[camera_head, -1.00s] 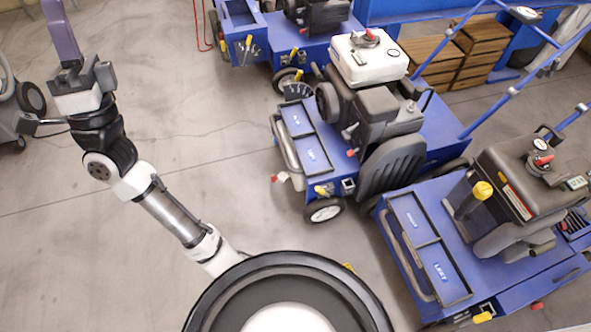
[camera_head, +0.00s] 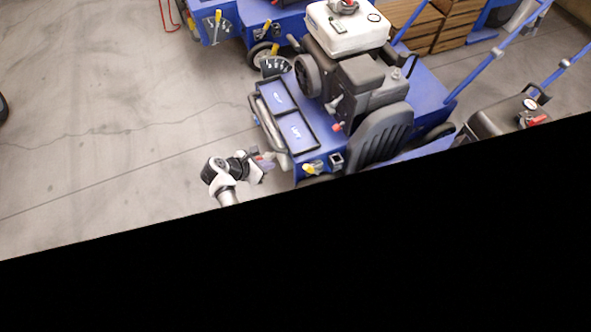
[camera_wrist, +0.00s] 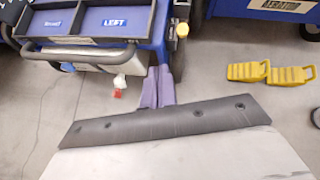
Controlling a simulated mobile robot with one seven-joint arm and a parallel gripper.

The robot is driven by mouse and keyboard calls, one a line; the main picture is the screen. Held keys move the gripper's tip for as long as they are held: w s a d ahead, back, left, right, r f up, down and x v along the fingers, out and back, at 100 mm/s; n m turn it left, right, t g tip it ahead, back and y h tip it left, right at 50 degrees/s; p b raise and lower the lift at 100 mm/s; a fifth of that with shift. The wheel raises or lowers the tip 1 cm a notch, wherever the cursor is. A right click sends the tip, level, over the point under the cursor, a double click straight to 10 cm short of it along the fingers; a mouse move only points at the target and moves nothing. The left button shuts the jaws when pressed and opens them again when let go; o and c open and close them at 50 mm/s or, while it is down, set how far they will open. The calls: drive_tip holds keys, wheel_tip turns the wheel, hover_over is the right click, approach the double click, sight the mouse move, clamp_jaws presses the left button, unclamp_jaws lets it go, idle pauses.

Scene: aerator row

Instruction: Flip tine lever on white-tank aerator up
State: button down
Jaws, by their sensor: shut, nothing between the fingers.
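The white-tank aerator (camera_head: 348,122) stands right of centre in the head view, its white tank (camera_head: 345,30) on top. A short white lever with a red tip hangs low at its front; it shows clearly in the wrist view (camera_wrist: 119,82), pointing down. A yellow-handled lever (camera_head: 312,169) sits at the front right corner; its yellow end also shows in the wrist view (camera_wrist: 182,31). I cannot tell from markings which is the tine lever. My gripper (camera_head: 266,163), with purple fingers (camera_wrist: 158,88), is shut and empty. In the wrist view its fingers appear just right of the red-tipped lever, apparently apart.
A grey front bar (camera_wrist: 75,55) runs below the tray marked LEFT (camera_wrist: 112,22). Yellow wheel chocks (camera_wrist: 270,73) lie on the floor at right. Another blue machine (camera_head: 235,22) stands behind. Black fills the lower head view. Floor at left (camera_head: 110,130) is clear.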

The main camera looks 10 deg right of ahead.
drive_tip(key=s+f, duration=0.1)
drive_tip(key=s+f+g, duration=0.1)
drive_tip(key=f, duration=0.1)
drive_tip(key=s+d+f+m+g, duration=0.1)
drive_tip(key=shift+s+f, duration=0.15)
drive_tip(key=shift+s, duration=0.05)
drive_tip(key=w+d+f, duration=0.3)
drive_tip(key=d+f, duration=0.2)
drive_tip(key=d, duration=0.4)
drive_tip(key=shift+w+d+b, duration=0.2)
drive_tip(key=shift+d+b, duration=0.1)
drive_tip(key=shift+d, duration=0.05)
